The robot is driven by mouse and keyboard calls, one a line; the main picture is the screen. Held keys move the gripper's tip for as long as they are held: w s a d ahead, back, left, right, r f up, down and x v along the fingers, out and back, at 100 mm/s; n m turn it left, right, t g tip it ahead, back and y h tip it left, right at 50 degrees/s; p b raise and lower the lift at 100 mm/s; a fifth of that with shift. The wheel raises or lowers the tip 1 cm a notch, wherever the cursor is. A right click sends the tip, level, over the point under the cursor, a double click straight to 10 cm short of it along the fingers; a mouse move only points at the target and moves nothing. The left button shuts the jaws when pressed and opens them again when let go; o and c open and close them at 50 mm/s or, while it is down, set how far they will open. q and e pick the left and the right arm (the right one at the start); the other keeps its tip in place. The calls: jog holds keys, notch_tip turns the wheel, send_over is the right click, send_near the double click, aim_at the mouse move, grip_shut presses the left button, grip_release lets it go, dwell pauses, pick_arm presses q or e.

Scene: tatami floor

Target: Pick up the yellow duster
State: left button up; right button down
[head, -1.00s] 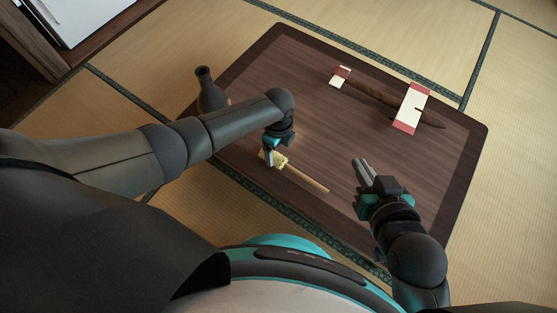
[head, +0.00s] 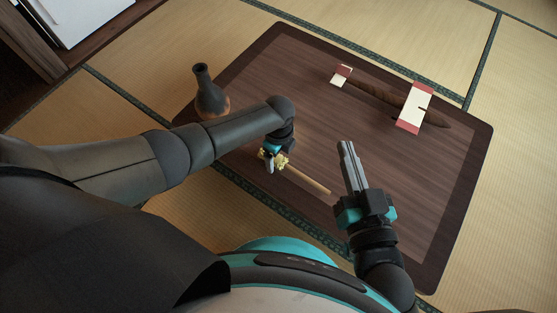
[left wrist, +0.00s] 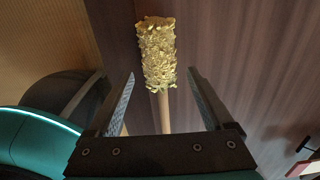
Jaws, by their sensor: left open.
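The yellow duster (head: 280,160) lies on the dark low table (head: 300,60). It has a fluffy yellow head and a pale wooden handle (head: 308,181) pointing right and toward me. My left gripper (head: 268,164) is open right at the yellow head, which it partly hides in the head view. In the left wrist view the fluffy head (left wrist: 157,50) lies just beyond the open fingertips (left wrist: 161,76). The handle (left wrist: 164,112) runs back between the fingers, with space on both sides. My right gripper (head: 347,150) is shut and empty, above the table to the right of the handle.
A dark bottle-shaped vase (head: 209,97) stands at the table's left edge, close behind my left arm. A long dark brown object (head: 385,97) with white-and-red pieces (head: 415,107) lies at the far right of the table. The table's middle is clear.

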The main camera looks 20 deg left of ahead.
pick_arm(q)
jog(key=shift+c, duration=0.2)
grip_shut()
dwell(0.6)
